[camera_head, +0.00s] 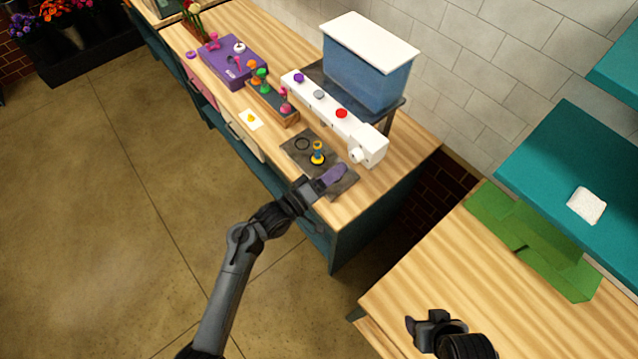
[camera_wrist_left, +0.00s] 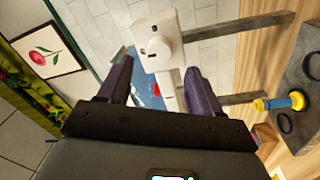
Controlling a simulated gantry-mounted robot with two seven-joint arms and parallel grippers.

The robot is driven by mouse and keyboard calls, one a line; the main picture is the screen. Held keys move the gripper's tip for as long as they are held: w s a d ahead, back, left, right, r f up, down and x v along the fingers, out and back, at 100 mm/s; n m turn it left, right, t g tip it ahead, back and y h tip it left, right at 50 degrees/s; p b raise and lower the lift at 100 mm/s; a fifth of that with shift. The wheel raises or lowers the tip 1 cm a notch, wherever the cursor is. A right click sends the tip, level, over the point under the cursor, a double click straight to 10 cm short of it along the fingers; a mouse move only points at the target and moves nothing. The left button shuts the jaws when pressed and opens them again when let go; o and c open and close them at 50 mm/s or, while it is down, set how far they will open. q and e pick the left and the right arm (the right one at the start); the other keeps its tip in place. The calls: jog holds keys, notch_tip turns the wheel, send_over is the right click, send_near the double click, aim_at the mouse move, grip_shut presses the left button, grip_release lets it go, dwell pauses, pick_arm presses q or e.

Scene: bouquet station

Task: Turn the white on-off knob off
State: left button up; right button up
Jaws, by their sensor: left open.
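The white knob (camera_head: 357,155) sticks out from the near end of a long white control box (camera_head: 330,108) on the wooden bench. In the left wrist view the round white knob (camera_wrist_left: 163,52) lies beyond the fingertips, roughly in line with the gap between them. My left gripper (camera_head: 334,174) is just in front of and below the knob, apart from it. In the left wrist view its purple fingers (camera_wrist_left: 160,78) are spread, with nothing between them. My right gripper (camera_head: 422,326) is at the lower right, far from the knob; its opening is unclear.
A blue bin with a white lid (camera_head: 368,60) stands behind the control box. A dark mat (camera_head: 300,158) with a yellow-and-blue piece (camera_head: 318,152) lies beside my left gripper. A rack of coloured knobs (camera_head: 268,100) and a purple box (camera_head: 232,62) stand further along the bench.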

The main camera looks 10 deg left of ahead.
pick_arm(q)
jog(key=shift+b+v, duration=0.3)
jog(key=shift+v, duration=2.25)
jog(key=s+a+f+g+y+p, duration=0.25)
jog(key=s+f, duration=0.25)
jog(key=s, duration=0.6)
jog(key=s+a+r+m+g+y+p, duration=0.2)
jog(key=s+a+r+m+g+y, duration=0.2)
jog(key=s+a, duration=0.8)
jog(key=s+m+g+y, duration=0.2)
jog(key=s+g+y, duration=0.2)
jog(key=y, duration=0.1)
jog(key=shift+s+r+m+y+p, duration=0.15)
jog(key=shift+s+m+y+p, duration=0.05)
jog(key=shift+m+y+p, duration=0.15)
